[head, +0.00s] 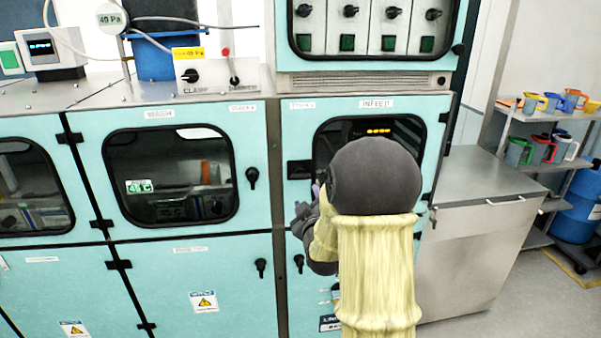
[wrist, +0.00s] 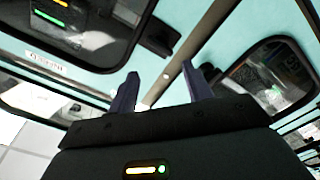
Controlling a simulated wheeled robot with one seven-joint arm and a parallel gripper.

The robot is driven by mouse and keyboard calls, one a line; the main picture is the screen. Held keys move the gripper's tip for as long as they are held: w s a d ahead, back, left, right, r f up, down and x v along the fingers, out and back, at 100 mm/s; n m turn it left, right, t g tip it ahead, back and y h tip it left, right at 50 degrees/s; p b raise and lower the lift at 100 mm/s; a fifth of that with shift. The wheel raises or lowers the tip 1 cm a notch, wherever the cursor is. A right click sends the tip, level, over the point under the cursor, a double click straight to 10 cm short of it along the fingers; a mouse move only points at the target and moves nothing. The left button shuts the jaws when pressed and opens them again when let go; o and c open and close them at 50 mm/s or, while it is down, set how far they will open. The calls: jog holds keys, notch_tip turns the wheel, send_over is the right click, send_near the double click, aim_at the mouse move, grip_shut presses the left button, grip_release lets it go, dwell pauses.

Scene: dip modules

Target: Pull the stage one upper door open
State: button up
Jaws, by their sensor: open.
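The upper door under the INFEED label (head: 424,124) is turquoise with a black-framed window and looks closed; a small label at its top left seems to read stage 1. Its black latch block (head: 300,169) is left of the window and also shows in the wrist view (wrist: 158,36). My gripper (wrist: 160,72) is open and empty, its two dark fingers pointing toward the panel seam just beside that block. In the head view my arm covers much of the door, and only part of the gripper (head: 313,196) shows; contact cannot be told.
The WASH door (head: 255,135) with a black knob (head: 252,177) is to the left, closed. Lower doors have black knobs (head: 298,263). A steel cabinet (head: 470,270) stands at the right, beside a shelf of coloured jugs (head: 543,150). Floor at far right is partly clear.

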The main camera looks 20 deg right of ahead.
aim_at(301, 179)
jog(key=p+x, duration=0.6)
jog(key=x, duration=0.6)
jog(key=shift+w+d, duration=0.1)
jog(key=shift+w, duration=0.25)
jog(key=shift+w+d+f, duration=0.1)
jog(key=shift+w, duration=0.4)
jog(key=shift+s, duration=0.1)
grip_shut()
